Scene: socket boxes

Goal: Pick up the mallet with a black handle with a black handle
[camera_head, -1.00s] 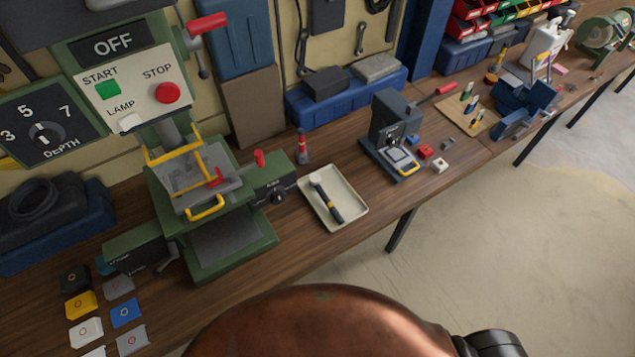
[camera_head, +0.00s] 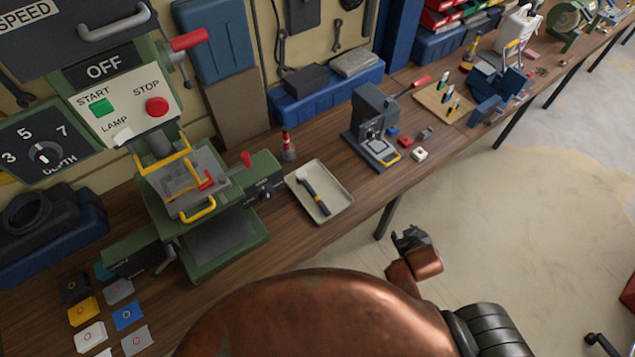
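The mallet (camera_head: 314,197) lies in a shallow cream tray (camera_head: 336,208) on the workbench. A small black end piece on a copper link (camera_head: 412,243) shows over the floor, past the bench's front edge. It looks like my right gripper, well apart from the tray; its fingers are too small to read. My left gripper is not in view.
A green machine (camera_head: 215,215) with control panels stands left of the tray. A grey press (camera_head: 372,125) with a red lever stands to the right, near small coloured blocks. Coloured square plates lie at the lower left.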

